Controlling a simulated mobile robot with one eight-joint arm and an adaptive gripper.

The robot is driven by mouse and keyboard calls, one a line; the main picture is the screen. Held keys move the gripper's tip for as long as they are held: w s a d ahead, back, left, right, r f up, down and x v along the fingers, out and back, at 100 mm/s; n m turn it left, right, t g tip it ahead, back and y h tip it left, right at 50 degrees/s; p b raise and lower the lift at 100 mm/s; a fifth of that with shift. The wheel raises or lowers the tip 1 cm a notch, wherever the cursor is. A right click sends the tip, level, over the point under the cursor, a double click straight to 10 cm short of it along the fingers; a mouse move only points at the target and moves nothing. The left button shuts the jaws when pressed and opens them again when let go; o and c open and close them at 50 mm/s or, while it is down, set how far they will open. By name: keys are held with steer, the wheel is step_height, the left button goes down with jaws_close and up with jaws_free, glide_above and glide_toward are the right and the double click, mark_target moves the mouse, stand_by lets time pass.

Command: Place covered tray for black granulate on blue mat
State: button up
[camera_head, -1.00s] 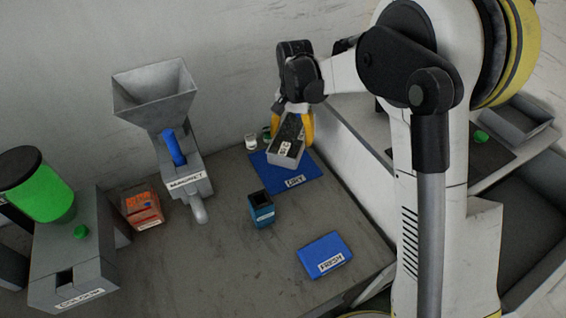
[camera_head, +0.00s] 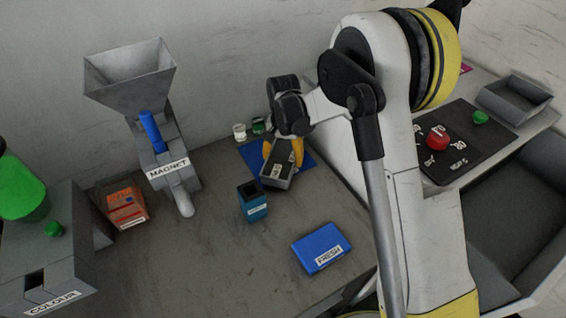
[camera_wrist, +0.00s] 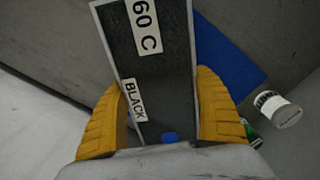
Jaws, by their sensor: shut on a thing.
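My gripper (camera_head: 283,154) has its yellow fingers shut on the sides of a narrow grey tray (camera_head: 277,183) with a dark top. In the wrist view the tray (camera_wrist: 158,80) carries the labels "60 C" and "BLACK", and a small blue spot shows near my palm. Whether the dark top is a cover or granulate, I cannot tell. A blue mat (camera_head: 250,155) lies behind and under the tray in the picture, by the wall; it also shows in the wrist view (camera_wrist: 228,72). The tray hides part of it, and contact is unclear.
A white-topped jar (camera_head: 239,131) and a green jar (camera_head: 258,125) stand behind the mat. A teal box (camera_head: 252,202) and a blue "FRESH" piece (camera_head: 320,248) are in front. The "MAGNET" hopper (camera_head: 130,80) and an orange box (camera_head: 127,208) are left.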

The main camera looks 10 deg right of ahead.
steer(key=shift+f, duration=0.4)
steer(key=shift+f, duration=0.2)
steer(key=o, duration=1.5)
steer(key=shift+c, duration=0.2)
steer(key=shift+r, duration=0.1)
